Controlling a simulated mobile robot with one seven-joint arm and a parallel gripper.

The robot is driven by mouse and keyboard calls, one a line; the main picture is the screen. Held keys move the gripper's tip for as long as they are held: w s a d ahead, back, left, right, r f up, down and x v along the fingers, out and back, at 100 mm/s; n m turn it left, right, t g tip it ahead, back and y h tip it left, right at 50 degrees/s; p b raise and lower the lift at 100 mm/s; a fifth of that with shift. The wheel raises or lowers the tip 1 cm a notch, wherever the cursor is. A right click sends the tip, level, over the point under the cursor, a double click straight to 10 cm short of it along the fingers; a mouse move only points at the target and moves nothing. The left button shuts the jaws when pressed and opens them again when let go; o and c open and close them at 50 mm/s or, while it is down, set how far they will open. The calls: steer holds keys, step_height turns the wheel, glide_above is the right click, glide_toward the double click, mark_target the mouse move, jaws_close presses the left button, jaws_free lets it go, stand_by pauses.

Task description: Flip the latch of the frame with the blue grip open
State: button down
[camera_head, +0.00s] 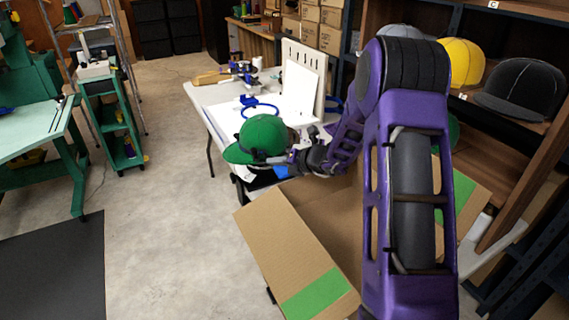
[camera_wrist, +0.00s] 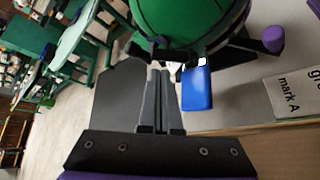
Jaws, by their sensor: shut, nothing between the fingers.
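A green cap (camera_head: 262,135) sits on a dark frame at the near edge of the white table, and its crown fills the top of the wrist view (camera_wrist: 190,20). The frame's blue grip (camera_wrist: 197,88) hangs just right of my fingertips in the wrist view, below the cap; a small blue patch of it shows in the head view (camera_head: 282,171). A small bright metal piece (camera_wrist: 201,62) is at the grip's top; I cannot tell whether it is the latch. My gripper (camera_wrist: 160,72) is shut and empty, its tips close under the cap's edge. I cannot tell whether they touch the frame.
A purple knob (camera_wrist: 273,38) stands right of the cap. A blue hoop (camera_head: 260,108) and a white board (camera_head: 301,90) are behind the cap. An open cardboard box (camera_head: 290,235) stands in front, below my arm.

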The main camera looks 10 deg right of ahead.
steer(key=shift+x, duration=1.45)
